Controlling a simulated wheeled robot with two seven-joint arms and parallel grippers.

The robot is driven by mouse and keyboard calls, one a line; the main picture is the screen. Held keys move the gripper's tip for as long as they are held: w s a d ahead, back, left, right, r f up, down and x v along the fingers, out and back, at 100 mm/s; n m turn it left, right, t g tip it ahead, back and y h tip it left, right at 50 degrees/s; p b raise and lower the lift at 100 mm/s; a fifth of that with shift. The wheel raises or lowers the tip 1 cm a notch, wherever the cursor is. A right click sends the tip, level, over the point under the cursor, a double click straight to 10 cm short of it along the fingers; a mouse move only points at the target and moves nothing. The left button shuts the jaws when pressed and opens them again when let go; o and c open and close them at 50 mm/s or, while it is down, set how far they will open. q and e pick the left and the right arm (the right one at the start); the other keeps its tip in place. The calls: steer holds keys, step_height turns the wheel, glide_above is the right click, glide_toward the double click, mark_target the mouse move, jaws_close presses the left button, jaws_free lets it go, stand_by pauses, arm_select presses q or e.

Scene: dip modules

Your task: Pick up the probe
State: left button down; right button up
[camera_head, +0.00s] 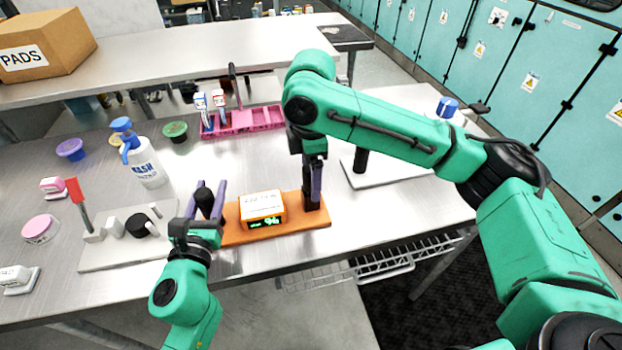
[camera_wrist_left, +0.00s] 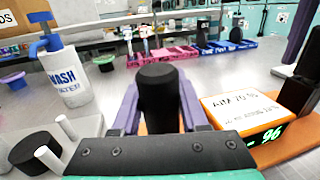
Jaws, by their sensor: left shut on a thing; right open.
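A black cylinder (camera_head: 204,197) stands upright at the left end of an orange board (camera_head: 292,230); I cannot tell for sure whether it is the probe. My left gripper (camera_head: 205,190) has its purple fingers closed around it. In the left wrist view, the cylinder (camera_wrist_left: 160,95) sits between the two fingers (camera_wrist_left: 160,105), its lower part hidden by the gripper. An orange meter box (camera_head: 262,210) with a lit green display sits on the board beside it. My right gripper (camera_head: 313,185) is open, pointing down at a dark block at the board's right end, which it partly hides.
A white board (camera_head: 105,255) with a red-handled post and a black knob lies left of my left gripper. A wash bottle (camera_head: 145,162) and a pink rack (camera_head: 250,120) stand behind. A white plate (camera_head: 385,178) lies to the right. Small cups stand at the back left.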

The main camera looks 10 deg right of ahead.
arm_select(q)
steer(key=shift+f, duration=0.15)
arm_select(e)
steer(key=shift+f, duration=0.2)
jaws_close()
step_height(320, 180, up, 10)
steer(key=shift+r, duration=0.1)
arm_select(q)
steer(key=shift+c, duration=1.7)
jaws_free()
arm_select(e)
steer(key=shift+w, duration=0.15)
